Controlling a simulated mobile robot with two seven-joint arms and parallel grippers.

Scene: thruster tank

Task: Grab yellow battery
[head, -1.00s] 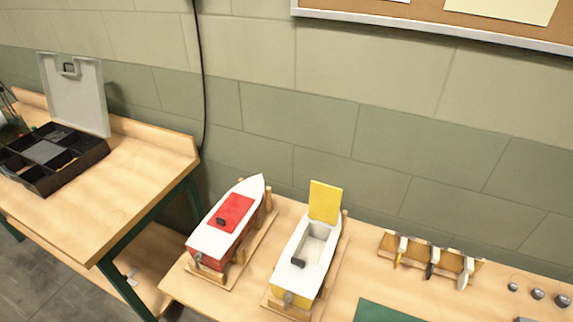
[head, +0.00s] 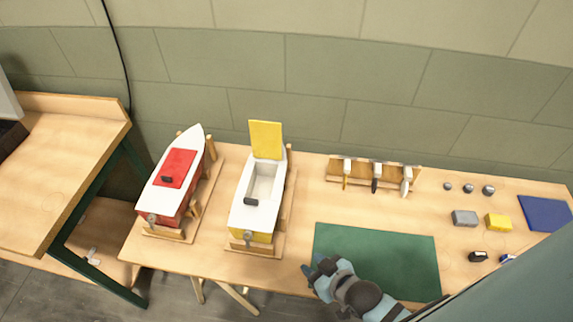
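A small yellow block (head: 498,221), which looks like the yellow battery, lies on the right part of the workbench, beside a grey block (head: 464,217). My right gripper (head: 314,267) is over the front left corner of the green mat, well to the left of the yellow block and apart from it. Its fingers are dark and small, and I cannot tell whether they are open or shut. I see nothing held in it. My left gripper is not in view.
A red and white boat (head: 160,199) and a yellow and white boat with its hatch up (head: 246,219) stand on wooden cradles. A tool rack (head: 335,170), several metal knobs, a blue mat (head: 545,212) and small dark items (head: 477,256) are on the bench. The green mat (head: 400,255) looks bare.

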